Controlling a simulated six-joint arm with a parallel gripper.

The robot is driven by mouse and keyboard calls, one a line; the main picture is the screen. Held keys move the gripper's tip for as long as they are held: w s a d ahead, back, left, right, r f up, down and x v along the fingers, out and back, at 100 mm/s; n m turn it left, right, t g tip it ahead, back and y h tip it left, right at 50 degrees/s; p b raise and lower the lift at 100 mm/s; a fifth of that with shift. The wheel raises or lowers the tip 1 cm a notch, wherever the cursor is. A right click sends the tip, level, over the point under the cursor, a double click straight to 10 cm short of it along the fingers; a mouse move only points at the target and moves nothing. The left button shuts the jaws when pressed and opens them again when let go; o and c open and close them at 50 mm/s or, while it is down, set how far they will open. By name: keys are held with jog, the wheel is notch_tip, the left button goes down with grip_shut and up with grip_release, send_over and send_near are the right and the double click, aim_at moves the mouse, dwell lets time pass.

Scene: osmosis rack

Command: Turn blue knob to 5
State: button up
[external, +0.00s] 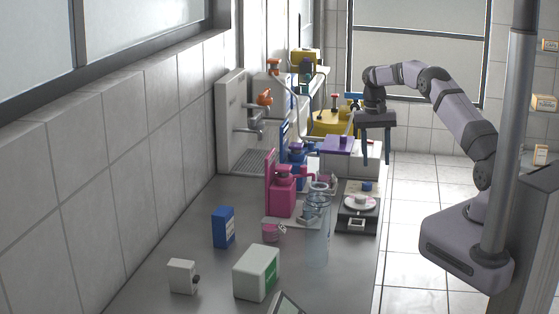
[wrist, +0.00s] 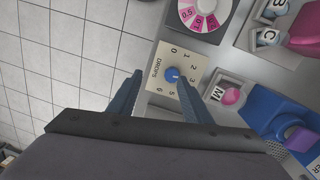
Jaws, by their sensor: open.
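The blue knob (wrist: 172,74) sits on a beige dial plate (wrist: 158,62) marked DROPS, with numbers around it. The 5 is on the knob's lower side in the wrist view. I cannot clearly tell which number the knob points to. In the external view a small blue knob (external: 367,187) shows at the back of the dark-based unit. My gripper (wrist: 160,78) is open and empty, with its fingers pointing down. In the wrist view the fingertips appear on either side of the knob. In the external view my gripper (external: 376,161) hangs above the unit, apart from the knob.
A round dial with pink labels (wrist: 204,12) lies beside the plate. Pink (external: 281,192) and purple-topped (external: 342,144) devices crowd the bench nearby. Tiled floor is free beyond the bench edge.

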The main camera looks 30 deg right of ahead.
aim_at(368, 183)
jog(key=n, duration=0.4)
jog(key=w+a+f+n, duration=0.1)
jog(key=n, duration=0.2)
jog(key=shift+t, duration=0.3)
jog(key=n, duration=0.4)
jog(key=shift+w, duration=0.35)
jog(key=n, duration=0.4)
jog(key=shift+w+n+t, duration=0.2)
jog(key=shift+n+t, duration=0.1)
jog(key=shift+n, duration=0.1)
jog(key=shift+f, duration=0.1)
jog(key=shift+f+p, duration=1.35)
jog(key=shift+f, duration=2.25)
jog(key=c, duration=1.1)
